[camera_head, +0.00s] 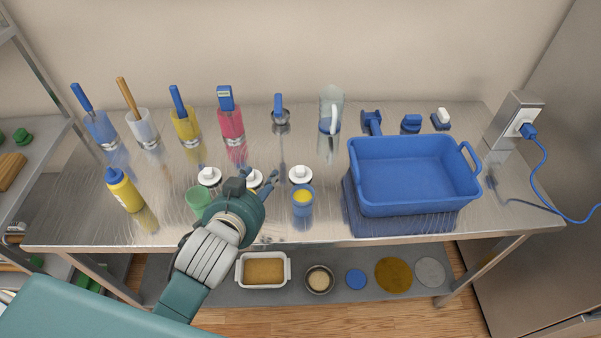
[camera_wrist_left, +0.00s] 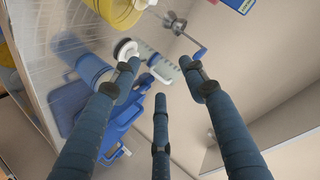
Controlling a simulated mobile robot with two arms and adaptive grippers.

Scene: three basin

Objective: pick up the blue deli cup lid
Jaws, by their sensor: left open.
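On the steel table in the head view, a white disc with a raised knob (camera_head: 300,174) lies just behind a blue cup with yellow contents (camera_head: 302,205). A flat blue disc (camera_head: 356,279) lies on the lower shelf; I cannot tell which of these is the blue deli cup lid. My left gripper (camera_head: 268,183) is open and empty above the table, left of the white disc and blue cup. In the left wrist view, my open fingers (camera_wrist_left: 162,76) spread in front of the camera, and a white knobbed disc (camera_wrist_left: 125,48) shows beyond the left fingertip.
A green cup (camera_head: 198,198) and other white knobbed discs (camera_head: 210,176) are close to my left arm. A large blue basin (camera_head: 410,205) fills the table's right side. Utensil holders (camera_head: 185,128) line the back, and a yellow bottle (camera_head: 125,190) stands left.

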